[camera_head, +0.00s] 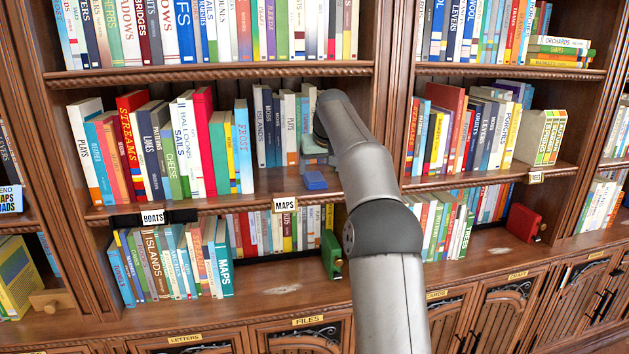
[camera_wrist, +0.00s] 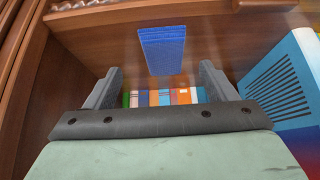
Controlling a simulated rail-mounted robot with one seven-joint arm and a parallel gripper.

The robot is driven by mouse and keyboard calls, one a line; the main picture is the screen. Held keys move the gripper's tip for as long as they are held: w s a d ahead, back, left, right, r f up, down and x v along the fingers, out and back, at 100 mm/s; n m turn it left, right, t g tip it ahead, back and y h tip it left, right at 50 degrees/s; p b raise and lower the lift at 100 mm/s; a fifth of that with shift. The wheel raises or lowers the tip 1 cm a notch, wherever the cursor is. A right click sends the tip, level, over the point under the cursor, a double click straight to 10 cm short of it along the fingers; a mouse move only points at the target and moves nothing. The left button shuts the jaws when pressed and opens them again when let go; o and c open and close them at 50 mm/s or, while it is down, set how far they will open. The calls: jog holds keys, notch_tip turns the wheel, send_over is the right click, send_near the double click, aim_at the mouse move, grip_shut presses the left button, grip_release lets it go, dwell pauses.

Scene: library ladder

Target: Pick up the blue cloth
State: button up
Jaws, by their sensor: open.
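The blue cloth (camera_head: 315,180) is a small folded pad lying flat near the front edge of the middle shelf, above and right of the MAPS label. In the wrist view the cloth (camera_wrist: 162,50) lies ahead of and between my two fingers. My gripper (camera_wrist: 160,82) is open and nothing is between its fingers. In the head view my arm reaches to the shelf and the gripper (camera_head: 316,158) is just behind the cloth, partly hidden by my arm.
Upright books (camera_head: 285,125) stand left of the gripper on the same shelf (camera_head: 265,185). A blue book (camera_wrist: 285,85) stands close at the right in the wrist view. The shelf's upright divider (camera_head: 393,110) is to the right. A green bookend (camera_head: 331,255) stands on the shelf below.

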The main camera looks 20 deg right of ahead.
aim_at(315, 177)
jog(key=shift+w+a+p+x, duration=0.15)
jog(key=shift+p+x, duration=0.2)
jog(key=shift+x, duration=1)
jog(key=shift+w+a+p+x, duration=0.15)
jog(key=shift+p+x, duration=0.2)
jog(key=shift+x, duration=0.95)
jog(key=shift+d+r, duration=0.1)
jog(key=shift+r, duration=0.05)
jog(key=c, duration=1.1)
